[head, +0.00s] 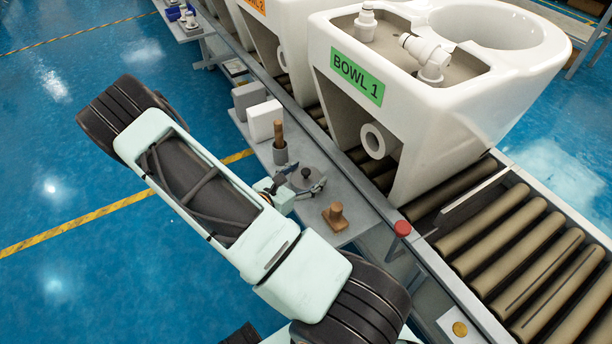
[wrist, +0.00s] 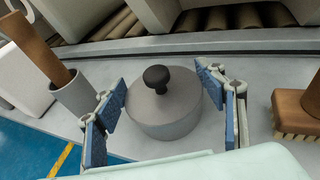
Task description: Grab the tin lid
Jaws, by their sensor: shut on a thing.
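The tin (wrist: 168,128) is a round grey can on the grey side shelf. Its flat grey lid (wrist: 185,98) has a black knob (wrist: 157,77) on top. The lid also shows in the head view (head: 312,177), partly covered by my gripper.
A grey cup (head: 280,155) with a wooden-handled tool (head: 278,132) stands left of the tin. A wooden brush (head: 335,217) lies to the right. White and grey blocks (head: 263,120) are behind. The BOWL 1 toilet (head: 440,120) rests on the roller conveyor (head: 505,232) beside the shelf.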

